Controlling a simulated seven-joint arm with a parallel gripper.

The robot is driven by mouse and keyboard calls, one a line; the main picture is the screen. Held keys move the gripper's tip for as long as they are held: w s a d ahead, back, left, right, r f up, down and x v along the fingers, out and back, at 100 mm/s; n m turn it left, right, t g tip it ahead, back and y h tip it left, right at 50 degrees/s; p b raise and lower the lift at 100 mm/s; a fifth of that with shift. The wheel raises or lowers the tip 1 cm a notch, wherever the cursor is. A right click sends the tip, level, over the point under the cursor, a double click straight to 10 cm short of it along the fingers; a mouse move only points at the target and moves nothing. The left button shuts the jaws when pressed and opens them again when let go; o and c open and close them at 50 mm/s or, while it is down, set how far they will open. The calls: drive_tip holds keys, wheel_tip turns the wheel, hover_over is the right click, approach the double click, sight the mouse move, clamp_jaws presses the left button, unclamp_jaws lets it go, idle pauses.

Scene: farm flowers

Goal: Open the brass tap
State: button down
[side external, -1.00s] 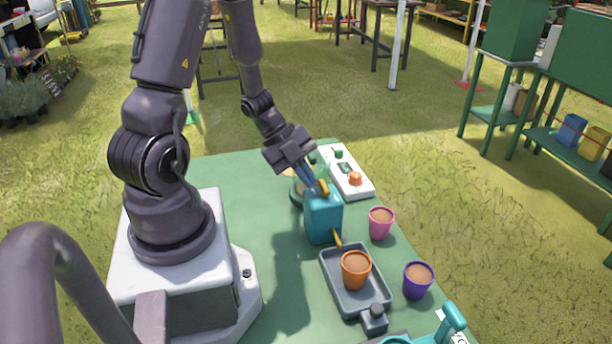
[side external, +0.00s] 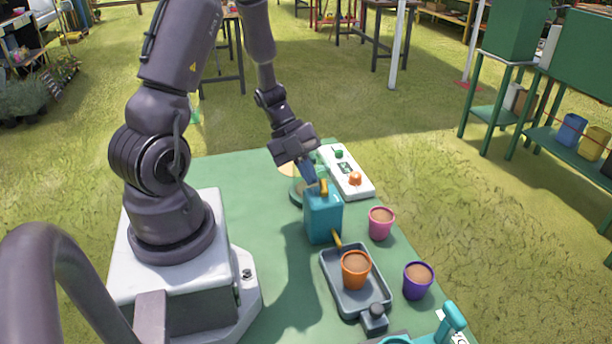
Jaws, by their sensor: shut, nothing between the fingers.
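The brass tap handle (side external: 324,187) sits on top of a teal tank (side external: 322,216). A brass spout (side external: 337,240) sticks out low on the tank's front, over the end of a grey tray (side external: 332,264). My gripper (side external: 311,181) is shut and empty, its blue fingers pointing down just behind and to the left of the handle. I cannot tell whether the fingertips touch the handle or the tank. An orange pot (side external: 356,270) filled with brown soil stands in the tray near the spout.
A pink pot (side external: 381,223) and a purple pot (side external: 418,280) stand right of the tray. A white panel (side external: 347,172) with green and orange knobs lies behind the tank. A teal-handled object (side external: 453,318) is at the front. The green table (side external: 270,250) is clear left of the tank.

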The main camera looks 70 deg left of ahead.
drive_tip(key=shift+w+a+m+g+h, duration=0.1)
drive_tip(key=shift+w+m+g+h, duration=0.15)
drive_tip(key=shift+m, duration=0.35)
drive_tip(key=shift+w+a+m+g+h, duration=0.15)
drive_tip(key=shift+m+g, duration=0.2)
drive_tip(key=shift+m, duration=0.25)
drive_tip(key=shift+w, duration=0.6)
drive_tip(key=shift+w+d+m+g, duration=0.1)
drive_tip(key=shift+w+m+g, duration=0.4)
drive_tip(key=shift+w+m, duration=0.3)
drive_tip(key=shift+w, duration=0.2)
drive_tip(key=shift+w+d+f, duration=0.1)
drive_tip(key=shift+w+d, duration=0.1)
drive_tip(key=shift+d, duration=0.2)
